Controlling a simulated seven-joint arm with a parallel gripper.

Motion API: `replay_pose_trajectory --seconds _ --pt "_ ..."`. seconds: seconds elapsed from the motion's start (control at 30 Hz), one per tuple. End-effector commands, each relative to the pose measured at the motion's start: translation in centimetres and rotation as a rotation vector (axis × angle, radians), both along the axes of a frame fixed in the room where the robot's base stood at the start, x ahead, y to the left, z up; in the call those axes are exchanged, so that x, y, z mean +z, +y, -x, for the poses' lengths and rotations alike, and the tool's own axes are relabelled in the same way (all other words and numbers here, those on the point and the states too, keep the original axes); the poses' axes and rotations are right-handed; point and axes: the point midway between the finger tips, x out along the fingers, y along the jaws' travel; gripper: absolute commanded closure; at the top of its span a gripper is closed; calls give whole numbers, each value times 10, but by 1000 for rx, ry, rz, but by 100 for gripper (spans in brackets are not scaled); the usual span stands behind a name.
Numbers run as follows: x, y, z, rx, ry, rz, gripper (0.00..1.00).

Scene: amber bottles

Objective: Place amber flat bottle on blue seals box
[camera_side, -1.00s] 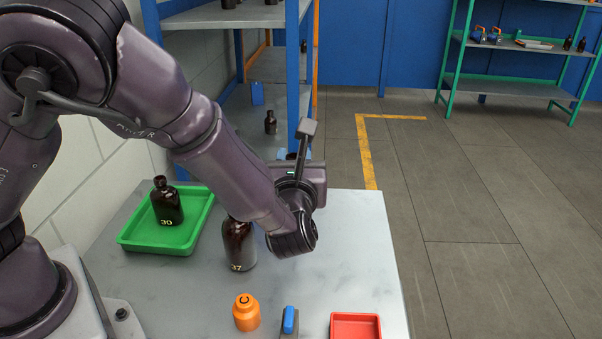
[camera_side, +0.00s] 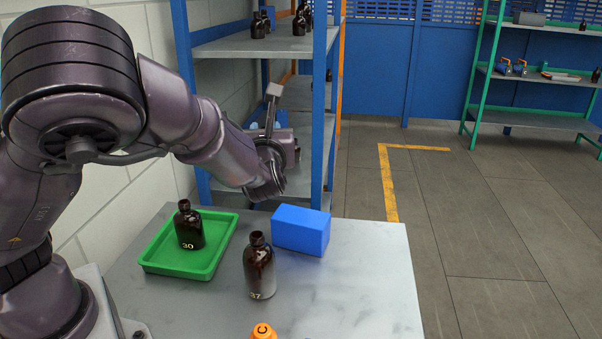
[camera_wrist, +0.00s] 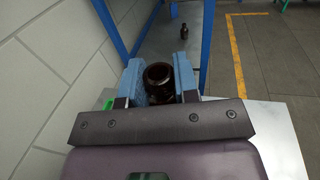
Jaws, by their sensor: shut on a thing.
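My gripper (camera_wrist: 158,84) is shut on a dark amber bottle (camera_wrist: 158,74), its blue fingers on both sides of the round mouth and neck. The bottle's body is mostly hidden, so I cannot tell whether it is flat. In the side view my wrist hides most of the gripper and the held bottle; they are raised beyond the back of the table, near the shelf. The plain blue box (camera_side: 301,230) stands on the table's back part, below and right of my wrist. Its top is bare.
An amber bottle marked 37 (camera_side: 259,266) stands in front of the blue box. A green tray (camera_side: 150,258) at left holds a bottle marked 30 (camera_side: 189,227). A blue-framed shelf (camera_side: 325,110) rises behind. The table's right side is clear.

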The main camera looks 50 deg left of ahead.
Motion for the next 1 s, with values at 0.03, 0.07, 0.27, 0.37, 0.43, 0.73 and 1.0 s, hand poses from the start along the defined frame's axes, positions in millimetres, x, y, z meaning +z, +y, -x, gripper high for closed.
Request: replay_pose_trajectory --seconds 0.03,0.07,0.27,0.37,0.43,0.73,1.0 --pt "-4 3 -11 2 -1 -8 100" --pt "-8 5 -19 3 -1 -6 100" --pt "-39 14 -61 2 3 -5 100" --pt "-56 17 -75 1 1 -3 100" --pt "-65 18 -82 0 1 -1 100" --pt "-91 20 -95 0 3 -2 100" --pt "-111 20 -94 0 -1 0 100"
